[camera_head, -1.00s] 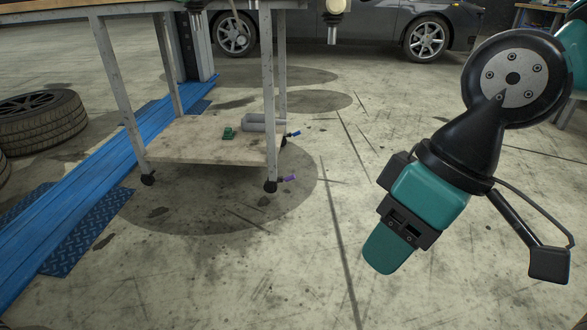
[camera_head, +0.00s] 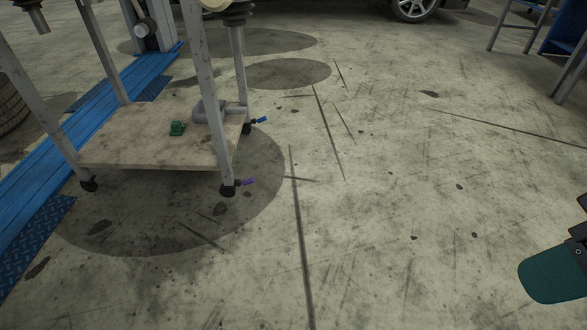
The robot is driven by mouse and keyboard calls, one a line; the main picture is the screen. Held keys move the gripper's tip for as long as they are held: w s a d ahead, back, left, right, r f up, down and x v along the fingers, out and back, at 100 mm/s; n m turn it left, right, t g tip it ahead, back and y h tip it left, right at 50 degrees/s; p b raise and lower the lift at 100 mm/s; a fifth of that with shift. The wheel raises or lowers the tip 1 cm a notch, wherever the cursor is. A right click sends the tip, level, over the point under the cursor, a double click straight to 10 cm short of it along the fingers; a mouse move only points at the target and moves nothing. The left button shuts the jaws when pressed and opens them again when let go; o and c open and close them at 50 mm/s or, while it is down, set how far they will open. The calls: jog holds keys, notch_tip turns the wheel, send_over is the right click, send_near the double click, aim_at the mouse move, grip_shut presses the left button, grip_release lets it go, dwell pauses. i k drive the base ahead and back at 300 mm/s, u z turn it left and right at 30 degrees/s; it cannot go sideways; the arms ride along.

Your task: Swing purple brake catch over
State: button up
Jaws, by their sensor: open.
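The purple brake catch (camera_head: 248,182) sticks out to the right from the caster (camera_head: 229,190) at the near right leg of a metal trolley. It is small, and its exact position on the caster cannot be made out. My gripper (camera_head: 548,275) shows only in part at the lower right edge, as a teal finger with a dark mount. It is open and far to the right of the purple catch, touching nothing. The rest of the gripper is out of the frame.
A blue catch (camera_head: 260,120) sticks out at the far right caster. Blue lift rails (camera_head: 45,200) run along the left. The floor between trolley and gripper is clear.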

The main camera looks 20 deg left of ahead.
aim_at(251, 181)
jog(key=z, duration=0.2)
jog(key=i, duration=0.75)
jog(key=u, duration=0.5)
jog(key=i, duration=0.55)
jog(key=u, duration=0.5)
